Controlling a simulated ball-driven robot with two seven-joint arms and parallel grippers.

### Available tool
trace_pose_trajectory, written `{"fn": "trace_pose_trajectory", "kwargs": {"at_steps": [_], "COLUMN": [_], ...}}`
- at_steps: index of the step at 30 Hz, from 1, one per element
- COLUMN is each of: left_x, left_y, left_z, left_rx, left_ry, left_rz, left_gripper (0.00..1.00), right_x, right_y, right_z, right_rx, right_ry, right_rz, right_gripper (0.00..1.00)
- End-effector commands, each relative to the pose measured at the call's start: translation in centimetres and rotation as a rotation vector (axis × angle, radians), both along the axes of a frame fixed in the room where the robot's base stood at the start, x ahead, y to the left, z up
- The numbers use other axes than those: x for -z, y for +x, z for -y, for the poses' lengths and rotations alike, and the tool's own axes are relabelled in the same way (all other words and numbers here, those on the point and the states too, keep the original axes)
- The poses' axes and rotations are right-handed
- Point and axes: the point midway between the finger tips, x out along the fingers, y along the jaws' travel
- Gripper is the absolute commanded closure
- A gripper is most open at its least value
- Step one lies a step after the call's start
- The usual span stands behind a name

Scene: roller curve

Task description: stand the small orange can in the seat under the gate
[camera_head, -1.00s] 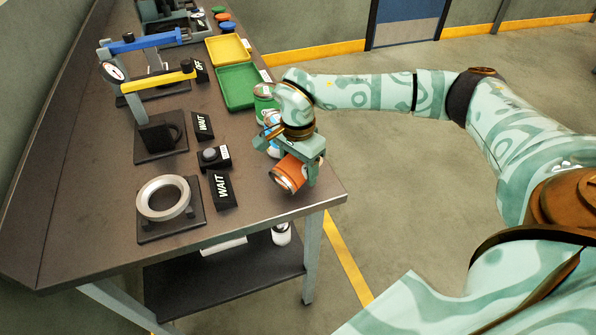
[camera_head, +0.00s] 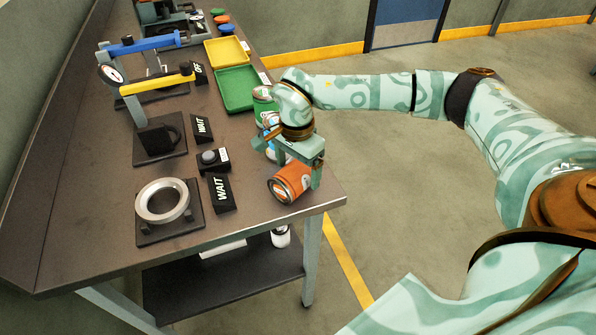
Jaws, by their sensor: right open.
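The orange can (camera_head: 288,185) is near the front right corner of the table, leaning or lying over, with its silver-rimmed end toward the lower left. My right gripper (camera_head: 298,172) is open just above and behind it; one finger shows at the can's right side, the other is mostly hidden. I cannot tell whether the fingers touch the can. A yellow bar (camera_head: 158,84) reaches over the table from a post with a round dial. A dark block on a plate (camera_head: 160,150) stands in front of it. I cannot clearly make out the seat. My left gripper is not in view.
A pale ring (camera_head: 163,201) stands on a dark plate at the front left. WAIT signs (camera_head: 221,192) and a button box (camera_head: 213,159) stand between. A green can (camera_head: 264,98) and a blue-white can stand behind my gripper. Green (camera_head: 237,88) and yellow trays lie farther back.

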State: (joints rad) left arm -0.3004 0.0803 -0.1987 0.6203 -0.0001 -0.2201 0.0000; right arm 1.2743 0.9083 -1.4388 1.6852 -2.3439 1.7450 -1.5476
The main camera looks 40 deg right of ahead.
Motion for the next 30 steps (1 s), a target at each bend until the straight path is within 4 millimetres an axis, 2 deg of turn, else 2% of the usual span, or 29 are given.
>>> {"fn": "trace_pose_trajectory", "kwargs": {"at_steps": [1, 6, 12, 18, 30], "left_x": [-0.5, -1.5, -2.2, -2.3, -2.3], "left_y": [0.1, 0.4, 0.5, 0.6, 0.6], "left_z": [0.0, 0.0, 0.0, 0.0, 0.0], "left_rx": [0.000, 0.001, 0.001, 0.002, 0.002], "left_ry": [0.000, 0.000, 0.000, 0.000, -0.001], "left_rz": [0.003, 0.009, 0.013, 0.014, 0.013], "left_gripper": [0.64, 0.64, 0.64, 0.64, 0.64], "right_x": [-1.6, -5.8, -9.2, -10.2, -10.2], "right_y": [0.1, 0.2, 0.2, 0.2, 0.2], "right_z": [0.0, 0.0, 0.0, 0.0, 0.0], "right_rx": [0.000, 0.000, 0.001, 0.001, 0.001], "right_ry": [0.001, 0.001, 0.000, 0.000, 0.000], "right_rz": [0.007, 0.007, 0.004, 0.001, 0.001], "right_gripper": [0.14, 0.14, 0.14, 0.14, 0.14]}}
